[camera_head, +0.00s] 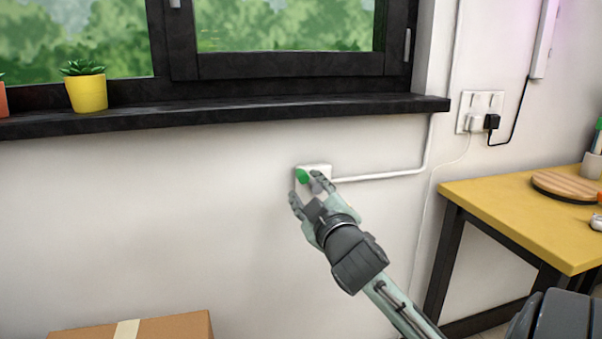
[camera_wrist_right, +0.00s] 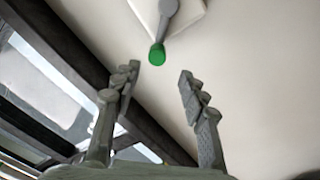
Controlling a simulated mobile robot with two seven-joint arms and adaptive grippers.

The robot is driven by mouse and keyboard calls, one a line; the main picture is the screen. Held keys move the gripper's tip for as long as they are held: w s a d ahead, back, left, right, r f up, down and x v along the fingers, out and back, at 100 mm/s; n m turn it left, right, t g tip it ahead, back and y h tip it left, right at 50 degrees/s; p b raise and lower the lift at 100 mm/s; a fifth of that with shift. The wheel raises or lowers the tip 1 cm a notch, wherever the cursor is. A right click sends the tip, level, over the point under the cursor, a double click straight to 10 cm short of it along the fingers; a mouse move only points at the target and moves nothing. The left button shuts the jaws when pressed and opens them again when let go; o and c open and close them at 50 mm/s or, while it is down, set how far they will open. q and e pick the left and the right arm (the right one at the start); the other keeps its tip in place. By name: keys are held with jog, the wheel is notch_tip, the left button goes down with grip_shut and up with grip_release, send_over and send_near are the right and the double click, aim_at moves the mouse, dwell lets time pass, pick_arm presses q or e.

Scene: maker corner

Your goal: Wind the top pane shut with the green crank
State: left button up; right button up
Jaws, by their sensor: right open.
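The green knob of the crank (camera_head: 302,176) is at a small white box (camera_head: 320,168) on the wall below the window sill. In the right wrist view the green knob (camera_wrist_right: 156,54) sits at the end of a grey crank arm (camera_wrist_right: 168,18). My right gripper (camera_head: 306,188) is open, its fingers pointing at the knob. In the wrist view the knob is just beyond the gap between the fingertips (camera_wrist_right: 159,73), and nothing is held. The window (camera_head: 285,65) shows only its lower part; the top pane is out of the head view. My left gripper is not in view.
A dark sill (camera_head: 230,113) juts out above the crank, with a yellow plant pot (camera_head: 87,93) on it. A white conduit (camera_head: 385,175) runs right from the box. A yellow-topped table (camera_head: 510,215) stands right, a cardboard box (camera_head: 165,328) lower left.

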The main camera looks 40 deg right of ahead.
aim_at(305, 179)
jog(key=shift+s+d+m, duration=0.25)
jog(key=shift+d+m, duration=0.05)
jog(key=shift+d, duration=0.2)
jog(key=x, duration=0.6)
jog(key=shift+w+d, duration=0.15)
jog(key=shift+w, duration=0.2)
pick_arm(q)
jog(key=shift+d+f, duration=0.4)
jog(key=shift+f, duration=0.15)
pick_arm(e)
jog(key=shift+w+d+f, duration=0.1)
jog(key=shift+w, duration=0.05)
jog(key=c, duration=1)
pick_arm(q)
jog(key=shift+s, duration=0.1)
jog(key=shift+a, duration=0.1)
